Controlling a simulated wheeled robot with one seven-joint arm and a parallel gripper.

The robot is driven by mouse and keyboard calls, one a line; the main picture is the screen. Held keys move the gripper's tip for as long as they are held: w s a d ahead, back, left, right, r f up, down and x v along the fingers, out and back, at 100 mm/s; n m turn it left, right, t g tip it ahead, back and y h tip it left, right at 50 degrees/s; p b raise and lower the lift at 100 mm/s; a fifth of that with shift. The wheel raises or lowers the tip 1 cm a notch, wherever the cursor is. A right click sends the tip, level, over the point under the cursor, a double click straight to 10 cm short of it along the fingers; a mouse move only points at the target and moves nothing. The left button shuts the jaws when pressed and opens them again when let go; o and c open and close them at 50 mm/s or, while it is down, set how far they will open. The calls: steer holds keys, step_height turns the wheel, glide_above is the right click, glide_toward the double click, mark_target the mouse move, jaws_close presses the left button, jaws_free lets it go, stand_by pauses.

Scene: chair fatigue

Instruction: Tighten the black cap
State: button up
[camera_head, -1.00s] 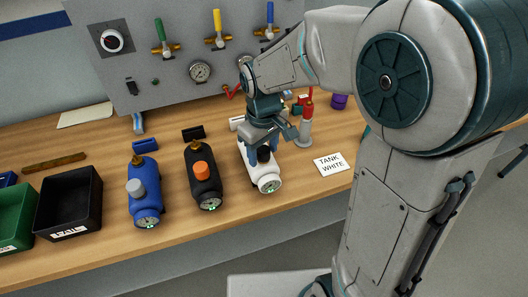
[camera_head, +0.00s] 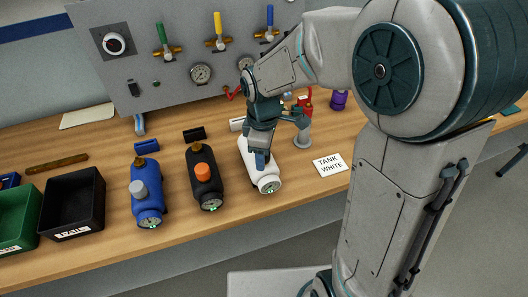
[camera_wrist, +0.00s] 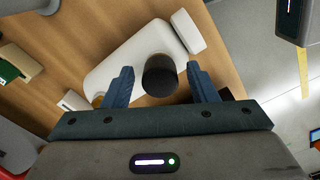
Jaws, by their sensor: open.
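The white tank (camera_head: 266,178) lies on the wooden bench below my gripper (camera_head: 260,160). The wrist view shows the white tank (camera_wrist: 115,58) with the round black cap (camera_wrist: 160,74) on it. My gripper (camera_wrist: 160,70) is open, with one blue finger on each side of the cap. A gap shows between each finger and the cap. In the head view my gripper covers the cap, so how far down the fingers reach is hard to tell.
A black tank (camera_head: 205,178) with an orange cap and a blue tank (camera_head: 146,195) stand to the left. A "TANK WHITE" card (camera_head: 330,164) lies on the right. Black (camera_head: 72,232) and green bins are farther left.

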stand_by(0.3)
steer(key=n+p, duration=0.1)
steer(key=n, duration=0.1)
steer(key=shift+n, duration=1.1)
steer(key=shift+p, duration=0.3)
steer(key=shift+r+n+p, duration=0.15)
steer(key=shift+n+p, duration=0.45)
steer(key=shift+n, duration=0.5)
steer(key=shift+f+n+p, duration=0.2)
steer(key=shift+n+p, duration=0.1)
steer(key=shift+n, duration=0.7)
